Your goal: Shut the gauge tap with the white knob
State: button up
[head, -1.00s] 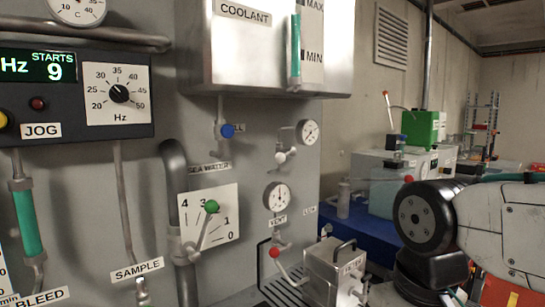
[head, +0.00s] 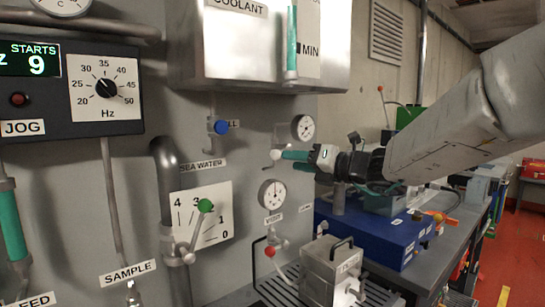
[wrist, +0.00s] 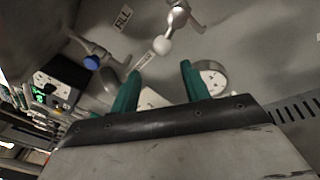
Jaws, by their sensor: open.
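The gauge tap's white knob (head: 275,155) is a small ball on a short lever, below the upper round gauge (head: 303,127) on the grey panel. The white knob (wrist: 162,45) also shows in the wrist view, just beyond and between the two green fingertips. My gripper (head: 286,155) reaches in from the right with its green fingers pointing at the knob. In the wrist view my gripper (wrist: 160,70) is open with clear space between its fingers. The fingers hide part of the tap in the head view.
A second gauge (head: 272,194) sits below, with a red-knobbed lever (head: 269,252) under it. A blue knob (head: 221,127) is left of the tap. The metal coolant tank (head: 240,50) overhangs above. A filter box (head: 330,272) stands below.

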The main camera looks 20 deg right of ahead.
aim_at(275, 155)
jog(key=shift+m, duration=0.5)
jog(key=x, duration=0.5)
jog(key=d+x, duration=0.1)
jog(key=x, duration=0.2)
jog(key=shift+w+r, duration=0.25)
jog(key=shift+w, duration=0.1)
jog(key=c, duration=0.9)
